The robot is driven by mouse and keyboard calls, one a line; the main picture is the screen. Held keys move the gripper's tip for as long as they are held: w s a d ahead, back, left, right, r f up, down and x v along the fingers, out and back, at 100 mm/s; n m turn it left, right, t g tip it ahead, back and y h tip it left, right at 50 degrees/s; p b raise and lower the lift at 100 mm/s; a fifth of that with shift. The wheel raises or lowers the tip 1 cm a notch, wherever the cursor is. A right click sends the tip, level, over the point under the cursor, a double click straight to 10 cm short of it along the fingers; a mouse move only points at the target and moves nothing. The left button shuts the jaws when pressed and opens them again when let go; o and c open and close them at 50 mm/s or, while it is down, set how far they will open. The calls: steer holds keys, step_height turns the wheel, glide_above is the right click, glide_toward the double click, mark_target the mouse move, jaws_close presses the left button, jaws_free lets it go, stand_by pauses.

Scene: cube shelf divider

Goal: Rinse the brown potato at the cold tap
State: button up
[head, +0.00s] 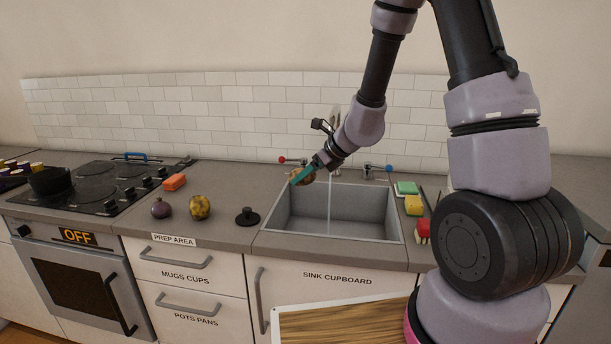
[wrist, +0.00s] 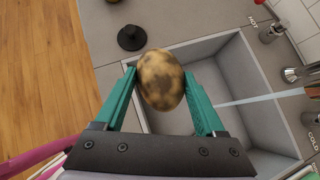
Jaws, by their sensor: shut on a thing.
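My gripper (head: 304,174) has teal fingers shut on the brown potato (wrist: 161,80), a mottled brown and yellow oval. In the head view the potato is mostly hidden behind a finger. It is held above the left part of the grey sink (head: 281,208). A thin water stream (head: 329,208) falls from the spout into the sink, to the right of the potato and apart from it. The cold tap (head: 389,168) has a blue knob, at the back right of the sink. The wrist view shows the stream (wrist: 262,98) to the right of my right finger.
The red-knobbed hot tap (head: 283,160) is at the back left. A black plug (head: 247,216), a yellow mottled item (head: 200,207), a purple onion (head: 161,208) and an orange block (head: 175,182) lie left. Sponges (head: 407,188) are right of the sink. The hob (head: 97,185) is far left.

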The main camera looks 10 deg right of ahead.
steer(key=w+d+f, duration=0.2)
steer(key=w+d, duration=0.5)
steer(key=w, duration=0.4)
steer(key=shift+d+f, duration=0.35)
stand_by(0.7)
steer(key=shift+s+d, duration=0.35)
steer(key=shift+d, duration=0.15)
steer(key=s+a, duration=0.4)
steer(key=s, duration=0.2)
steer(key=shift+s+a, duration=0.3)
steer(key=shift+a, duration=0.05)
stand_by(0.3)
stand_by(1.2)
steer(key=shift+s+a+r, duration=0.75)
steer(key=shift+s+r, duration=0.25)
steer(key=shift+s, duration=0.05)
steer(key=shift+s+a+r, duration=0.7)
steer(key=shift+s+r, duration=0.3)
